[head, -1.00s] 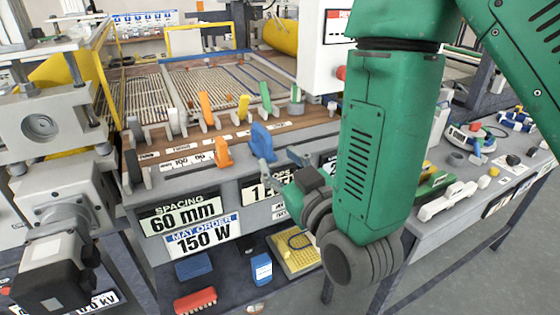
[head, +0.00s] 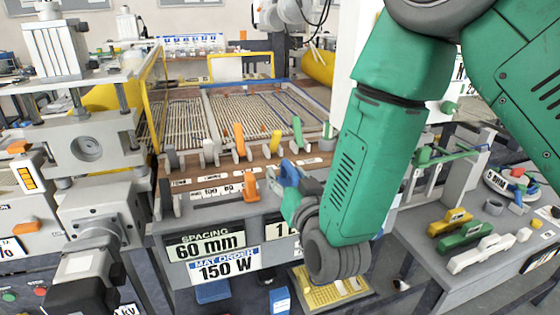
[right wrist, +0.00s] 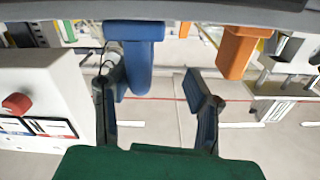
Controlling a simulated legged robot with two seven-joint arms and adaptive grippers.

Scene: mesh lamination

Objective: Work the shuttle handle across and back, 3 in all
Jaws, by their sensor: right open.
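A blue handle (head: 288,172) stands on the front rail of the loom-like frame, and an orange handle (head: 249,185) stands to its left. No readable label marks either as the shuttle handle. My right gripper (head: 299,196) is beside the blue handle, partly hidden by its own wrist. In the right wrist view my right gripper (right wrist: 152,92) has its fingers spread. The blue handle (right wrist: 135,55) shows between them, closer to the left finger; contact cannot be told. The orange handle (right wrist: 237,50) is outside the right finger. My left gripper is not in view.
Orange, yellow and green levers (head: 276,141) stand in a row behind the handles. A grey press-like machine (head: 92,150) is at the left. The right table holds yellow, green and white pieces (head: 464,235).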

